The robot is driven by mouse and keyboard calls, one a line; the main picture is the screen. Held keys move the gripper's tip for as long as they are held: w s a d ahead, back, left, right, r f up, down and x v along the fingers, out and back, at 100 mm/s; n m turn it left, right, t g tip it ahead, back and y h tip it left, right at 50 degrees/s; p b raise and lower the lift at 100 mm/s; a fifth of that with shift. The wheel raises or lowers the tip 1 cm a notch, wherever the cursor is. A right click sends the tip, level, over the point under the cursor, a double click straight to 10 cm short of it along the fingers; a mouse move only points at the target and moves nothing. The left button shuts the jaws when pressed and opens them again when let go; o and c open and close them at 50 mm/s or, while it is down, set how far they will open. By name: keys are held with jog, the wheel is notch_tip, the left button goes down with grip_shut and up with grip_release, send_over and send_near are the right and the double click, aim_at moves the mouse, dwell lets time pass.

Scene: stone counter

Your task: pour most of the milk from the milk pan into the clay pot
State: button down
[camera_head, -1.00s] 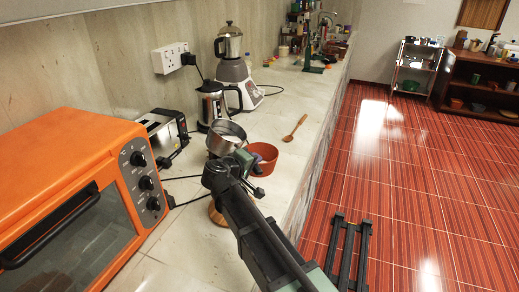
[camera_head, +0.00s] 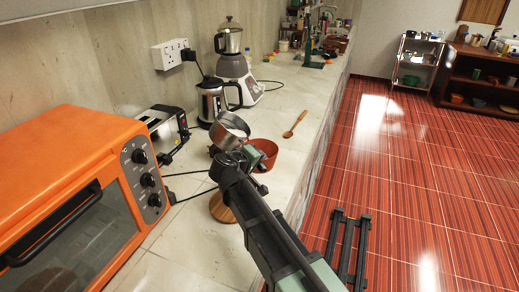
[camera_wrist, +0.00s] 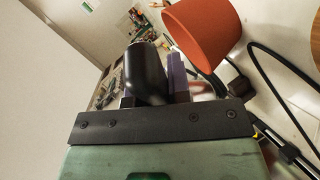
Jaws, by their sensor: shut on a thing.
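The steel milk pan (camera_head: 230,130) is held tilted above the counter, beside and partly in front of the clay pot in the head view. I cannot make out the milk or any stream. The orange-brown clay pot (camera_head: 268,150) stands on the counter just right of the pan, partly hidden by my gripper (camera_head: 250,158). In the wrist view the clay pot (camera_wrist: 203,35) is at the top right, close beside my jaws. My gripper (camera_wrist: 152,85) is shut on the pan's black handle (camera_wrist: 147,72). The pan's bowl is not clearly visible there.
An orange oven (camera_head: 70,150), a toaster (camera_head: 165,128), a steel kettle (camera_head: 213,103) and a mixer (camera_head: 235,70) line the wall side. A wooden spoon (camera_head: 294,124) lies beyond the pot. A round wooden piece (camera_head: 222,208) lies below my arm.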

jog(key=shift+d, duration=0.25)
jog(key=shift+d+f+m+g+y+b, duration=0.1)
jog(key=shift+f+m+g+y+b, duration=0.2)
jog(key=shift+f+m+y, duration=0.5)
dwell(0.4)
jog(key=shift+f+y+p, duration=0.3)
jog(key=shift+f+y, duration=0.05)
jog(key=shift+y, duration=0.05)
dwell(1.3)
jog(key=shift+a+f+m+g+y+b, duration=0.2)
jog(key=shift+f+m+y+b, duration=0.45)
jog(key=shift+f, duration=0.3)
jog(key=shift+a+f+m+g+y+b, duration=0.2)
jog(key=shift+f+m+y+b, duration=0.35)
jog(key=shift+f+y, duration=0.3)
dwell(3.0)
